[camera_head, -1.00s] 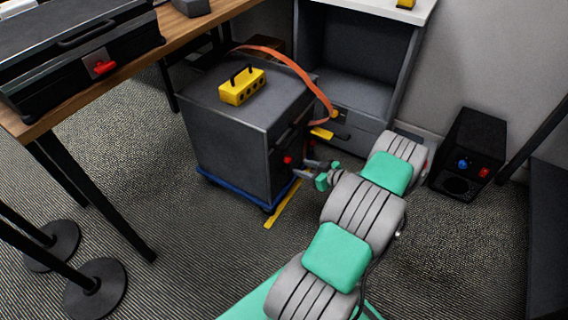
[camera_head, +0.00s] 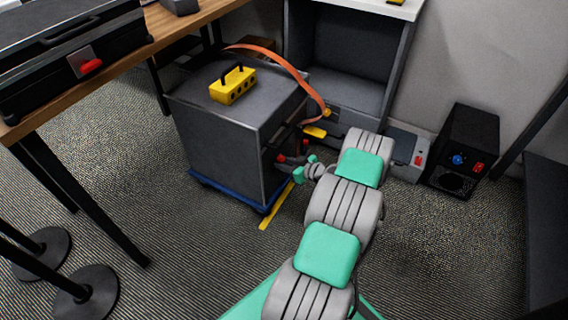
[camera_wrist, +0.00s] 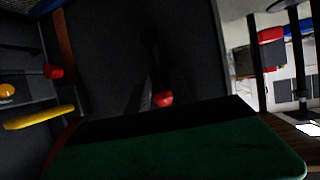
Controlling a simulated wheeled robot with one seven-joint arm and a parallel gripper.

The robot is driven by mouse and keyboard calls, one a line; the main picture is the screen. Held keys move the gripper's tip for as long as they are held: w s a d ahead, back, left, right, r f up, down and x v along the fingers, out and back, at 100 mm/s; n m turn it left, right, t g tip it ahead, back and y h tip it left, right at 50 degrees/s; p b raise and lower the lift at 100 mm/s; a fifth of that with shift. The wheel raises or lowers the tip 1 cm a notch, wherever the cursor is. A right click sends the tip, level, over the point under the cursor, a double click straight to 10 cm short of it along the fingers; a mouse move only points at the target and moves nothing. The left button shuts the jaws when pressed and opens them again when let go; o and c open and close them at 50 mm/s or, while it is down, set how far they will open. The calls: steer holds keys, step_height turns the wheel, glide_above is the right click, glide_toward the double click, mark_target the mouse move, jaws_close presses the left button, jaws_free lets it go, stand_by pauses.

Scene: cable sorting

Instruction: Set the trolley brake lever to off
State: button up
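The trolley (camera_head: 222,140) is a dark grey box on a blue base, standing at the middle of the head view. A small red-tipped part (camera_head: 281,158) shows on its right side, probably the brake lever; its setting cannot be made out. My gripper (camera_head: 288,166) is right at that side, close to the red tip. In the wrist view a red tip (camera_wrist: 163,99) shows just beyond the dark and green gripper part, and a second red knob (camera_wrist: 54,72) is at the left. Contact and the finger gap cannot be made out.
A yellow block (camera_head: 233,86) sits on the trolley, with an orange cable (camera_head: 290,70) arching to the right. A grey cabinet (camera_head: 345,85) stands behind. A black box (camera_head: 468,150) is at the right. A wooden table (camera_head: 170,35) is at left.

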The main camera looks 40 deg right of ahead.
jaws_close()
steer(key=shift+w+d+r, duration=0.1)
steer(key=shift+r, duration=0.1)
stand_by(0.8)
